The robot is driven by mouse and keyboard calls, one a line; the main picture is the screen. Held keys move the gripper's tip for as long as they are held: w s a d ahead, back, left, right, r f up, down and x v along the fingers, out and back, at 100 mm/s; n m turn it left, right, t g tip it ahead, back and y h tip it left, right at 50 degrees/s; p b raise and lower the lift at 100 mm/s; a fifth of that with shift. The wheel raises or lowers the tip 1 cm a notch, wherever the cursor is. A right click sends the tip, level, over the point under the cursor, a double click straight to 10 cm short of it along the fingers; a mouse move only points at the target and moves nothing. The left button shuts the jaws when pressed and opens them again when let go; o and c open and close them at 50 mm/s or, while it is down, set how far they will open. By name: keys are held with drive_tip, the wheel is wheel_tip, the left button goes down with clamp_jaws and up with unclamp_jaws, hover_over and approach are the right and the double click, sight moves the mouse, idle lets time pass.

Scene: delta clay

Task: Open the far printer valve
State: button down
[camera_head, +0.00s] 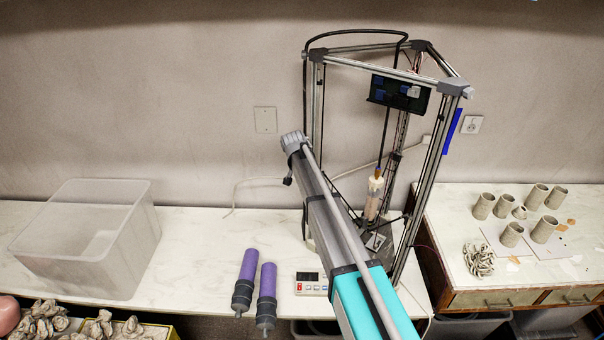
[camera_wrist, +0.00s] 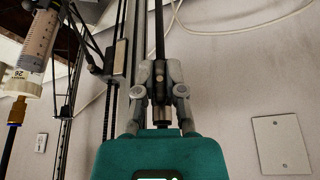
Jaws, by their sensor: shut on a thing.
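In the wrist view my gripper (camera_wrist: 160,72) has its two grey fingers closed around a dark upright fitting (camera_wrist: 158,88) with a metal collar. A black hose (camera_wrist: 159,30) runs in line with it. I cannot make out a valve handle or its position.
The printer's post and rail (camera_wrist: 118,60) stand close to the fingers. A clear bin (camera_head: 85,240), two purple cartridges (camera_head: 247,265) and a small control box (camera_head: 311,284) are on the white bench. Several clay cups (camera_head: 512,234) stand at right. The bench between bin and cartridges is clear.

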idle(0.4)
drive_tip(key=c, duration=0.7)
unclamp_jaws()
